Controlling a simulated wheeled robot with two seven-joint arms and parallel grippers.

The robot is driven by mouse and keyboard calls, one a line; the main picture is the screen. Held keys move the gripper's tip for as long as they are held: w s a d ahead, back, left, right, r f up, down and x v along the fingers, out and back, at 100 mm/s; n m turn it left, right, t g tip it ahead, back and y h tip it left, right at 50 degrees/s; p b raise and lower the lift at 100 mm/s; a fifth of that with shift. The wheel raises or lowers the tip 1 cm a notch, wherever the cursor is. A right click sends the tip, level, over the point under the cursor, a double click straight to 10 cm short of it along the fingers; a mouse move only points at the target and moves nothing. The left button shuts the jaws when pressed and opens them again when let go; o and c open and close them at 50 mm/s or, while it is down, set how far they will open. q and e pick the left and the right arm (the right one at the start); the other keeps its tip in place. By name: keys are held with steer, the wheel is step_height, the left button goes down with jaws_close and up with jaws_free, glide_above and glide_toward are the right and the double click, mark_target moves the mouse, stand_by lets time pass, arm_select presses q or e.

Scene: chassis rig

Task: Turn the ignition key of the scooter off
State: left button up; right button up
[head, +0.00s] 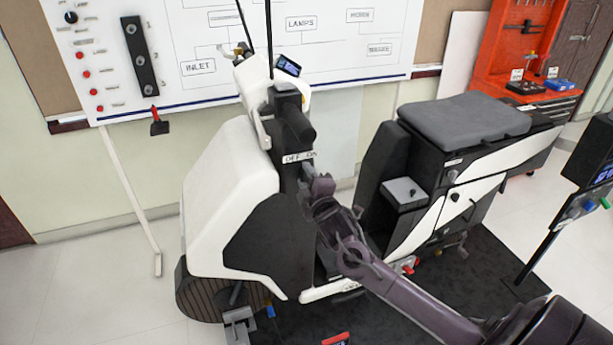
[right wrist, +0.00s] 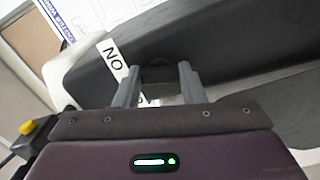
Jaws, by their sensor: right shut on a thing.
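The white and black scooter (head: 228,190) stands upright in the middle of the head view. Below its handlebar is a white label (head: 299,157) reading OFF and ON. My right gripper (head: 308,172) is at the dark column just under this label. In the right wrist view its two grey fingers (right wrist: 157,78) are shut on the dark ignition key (right wrist: 156,72), beside the label (right wrist: 113,58), whose ON side shows. In the head view the fingers hide the key, and I cannot tell its exact angle. My left gripper is not in view.
A whiteboard (head: 300,52) with a wiring diagram stands behind the scooter. An orange tool panel (head: 520,45) is at the back right. A dark stand with a screen (head: 590,150) is at the right edge. A dark mat (head: 480,275) lies under the scooter. The floor at left is clear.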

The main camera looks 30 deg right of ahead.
steer(key=shift+n, duration=1.4)
steer(key=shift+p, duration=0.3)
steer(key=o, duration=1)
steer(key=b+v, duration=0.1)
steer(key=v, duration=0.6)
steer(key=shift+s+a+b, duration=0.1)
steer(key=shift+s+b, duration=0.3)
